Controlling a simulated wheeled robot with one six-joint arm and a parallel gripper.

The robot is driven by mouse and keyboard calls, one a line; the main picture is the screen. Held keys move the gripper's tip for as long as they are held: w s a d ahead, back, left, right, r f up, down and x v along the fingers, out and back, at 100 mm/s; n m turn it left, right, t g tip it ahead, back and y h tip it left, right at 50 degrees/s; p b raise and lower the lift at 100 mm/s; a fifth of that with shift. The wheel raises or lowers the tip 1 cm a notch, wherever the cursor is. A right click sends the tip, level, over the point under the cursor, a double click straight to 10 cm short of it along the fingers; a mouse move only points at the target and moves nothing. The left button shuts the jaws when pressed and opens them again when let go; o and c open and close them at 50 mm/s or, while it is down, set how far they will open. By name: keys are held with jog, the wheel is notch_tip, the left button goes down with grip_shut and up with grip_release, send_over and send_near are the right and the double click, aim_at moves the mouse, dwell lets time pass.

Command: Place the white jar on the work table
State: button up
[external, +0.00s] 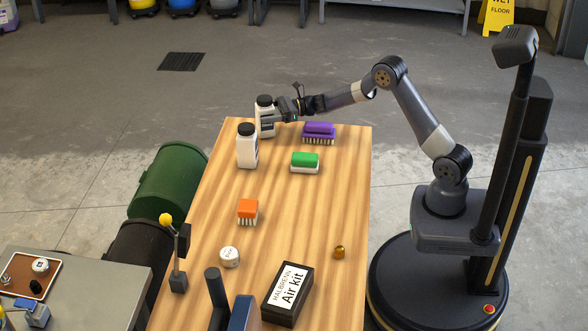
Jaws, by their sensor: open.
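The rear jar's lower part is partly hidden by the front jar and my fingers. The wooden table (205,222) fills the middle of the view. A small round white tub (229,257) sits nearer the front.
Purple (319,130), green (305,161) and orange (248,210) brushes lie on the wooden table. A black Air kit box (288,294), a brass piece (339,252) and a lever (178,260) are nearer the front. A grey table (95,285) with a brown tray is at lower left.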

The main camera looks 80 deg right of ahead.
jog(key=v, duration=1.1)
jog(key=shift+s+d, duration=0.15)
jog(key=shift+s, duration=0.25)
